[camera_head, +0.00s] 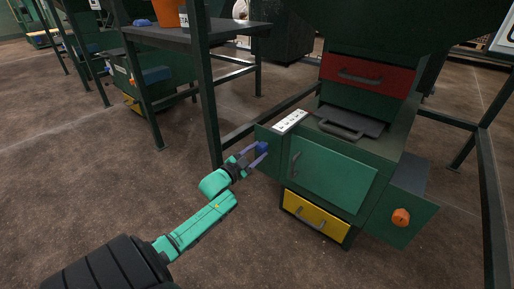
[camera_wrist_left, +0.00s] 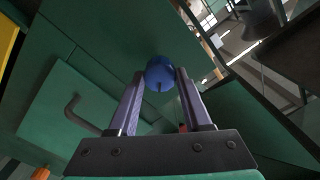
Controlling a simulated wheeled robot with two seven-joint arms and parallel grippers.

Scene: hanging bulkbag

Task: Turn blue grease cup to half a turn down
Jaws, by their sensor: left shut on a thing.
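The blue grease cup (camera_head: 262,147) sticks out from the left side of the green machine in the head view. In the left wrist view the cup (camera_wrist_left: 160,73) is a round blue knob with a small dark mark low on its face. My left gripper (camera_head: 256,153) is at the cup, and its two purple fingers (camera_wrist_left: 160,82) stand on either side of it, shut on it. The cup's stem and mounting are hidden behind the knob. My right gripper is in neither view.
The machine has a green door (camera_head: 325,172) with a handle, a yellow drawer (camera_head: 316,218), a red drawer (camera_head: 366,75) and an orange knob (camera_head: 401,217) at right. A dark frame post (camera_head: 205,90) rises just left of the cup. Open floor (camera_head: 90,190) lies to the left.

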